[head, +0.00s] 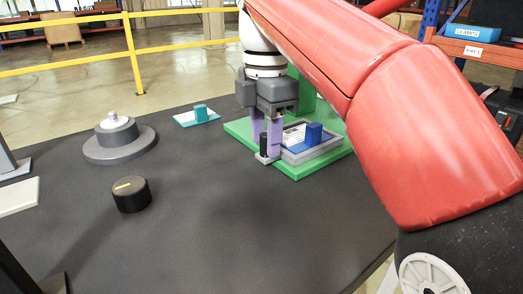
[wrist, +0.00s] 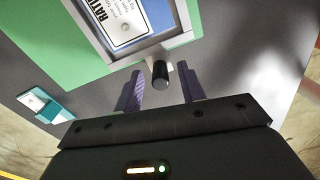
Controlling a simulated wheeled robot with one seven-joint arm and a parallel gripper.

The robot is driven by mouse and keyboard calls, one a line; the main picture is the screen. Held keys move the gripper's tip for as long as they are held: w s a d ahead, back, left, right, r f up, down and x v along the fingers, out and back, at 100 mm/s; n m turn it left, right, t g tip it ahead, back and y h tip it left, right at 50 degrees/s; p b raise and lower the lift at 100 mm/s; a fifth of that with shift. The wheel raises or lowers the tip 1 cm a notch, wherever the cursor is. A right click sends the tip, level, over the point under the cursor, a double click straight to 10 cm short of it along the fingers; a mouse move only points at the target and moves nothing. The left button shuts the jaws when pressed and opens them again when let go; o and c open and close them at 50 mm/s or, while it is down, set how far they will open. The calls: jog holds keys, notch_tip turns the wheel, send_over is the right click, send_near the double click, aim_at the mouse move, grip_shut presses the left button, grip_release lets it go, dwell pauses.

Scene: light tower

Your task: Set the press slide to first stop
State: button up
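The slide unit is a grey framed tray (head: 312,152) with a blue block (head: 313,133) on a green base (head: 290,172). A small grey tab with an upright black peg handle (head: 263,145) sticks out at its near left side. In the wrist view the black peg (wrist: 160,74) stands between the two purple fingers of my gripper (wrist: 161,80), with a gap on each side. My gripper (head: 266,148) points down at the peg in the head view and is open. A white label (wrist: 122,18) in the frame is partly cut off.
A grey round dial (head: 118,146) and a black knob (head: 131,194) stand at the left of the dark table (head: 215,235). A small teal-blocked plate (head: 197,116) lies behind, left of the green base. The table's middle front is clear.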

jog(key=shift+f, duration=0.4)
grip_shut()
jog(key=shift+r, duration=0.1)
